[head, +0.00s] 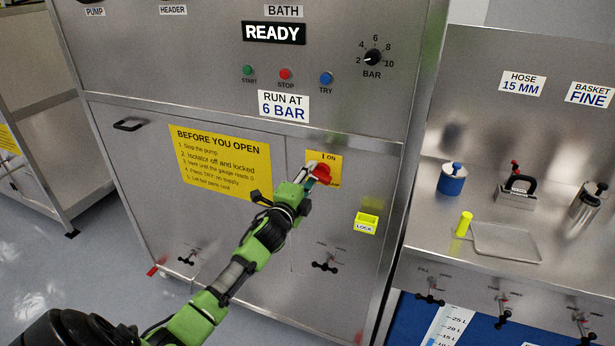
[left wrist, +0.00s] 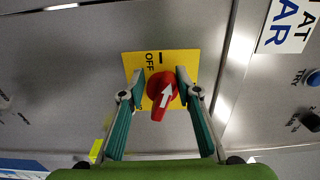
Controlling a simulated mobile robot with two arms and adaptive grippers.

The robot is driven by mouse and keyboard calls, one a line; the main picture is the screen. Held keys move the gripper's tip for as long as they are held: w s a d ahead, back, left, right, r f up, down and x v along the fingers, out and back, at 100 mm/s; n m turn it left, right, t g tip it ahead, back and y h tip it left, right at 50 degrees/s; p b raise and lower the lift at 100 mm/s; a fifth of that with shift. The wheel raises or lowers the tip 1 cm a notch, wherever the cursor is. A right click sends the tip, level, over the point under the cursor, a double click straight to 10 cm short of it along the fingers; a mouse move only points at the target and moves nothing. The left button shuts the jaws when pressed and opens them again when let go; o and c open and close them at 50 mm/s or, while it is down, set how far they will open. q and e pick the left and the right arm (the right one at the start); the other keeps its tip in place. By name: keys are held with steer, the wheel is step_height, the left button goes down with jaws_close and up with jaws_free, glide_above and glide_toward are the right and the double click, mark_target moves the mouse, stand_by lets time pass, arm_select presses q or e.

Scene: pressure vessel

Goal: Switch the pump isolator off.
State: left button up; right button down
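The pump isolator is a red rotary handle (head: 322,173) on a yellow plate (head: 338,158) on the cabinet front. The plate reads "I ON" at its top in the head view. My left gripper (head: 312,178) is at the handle. In the left wrist view my left gripper (left wrist: 155,85) has its fingers apart, one on each side of the handle, with gaps visible. My right gripper is not in view.
A yellow lock holder (head: 366,223) is on the cabinet front, right of and below the isolator. A yellow instruction sign (head: 220,160) is to the left. Black valve handles (head: 325,262) stick out lower down. A bench with a tray (head: 505,243) stands on the right.

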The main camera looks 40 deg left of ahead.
arm_select(q)
steer(key=shift+s+d+f, duration=0.15)
steer(key=shift+s+d, duration=0.1)
steer(key=shift+s, duration=0.05)
steer(key=v, duration=1.1)
steer(key=shift+s, duration=0.25)
steer(key=shift+a, duration=0.1)
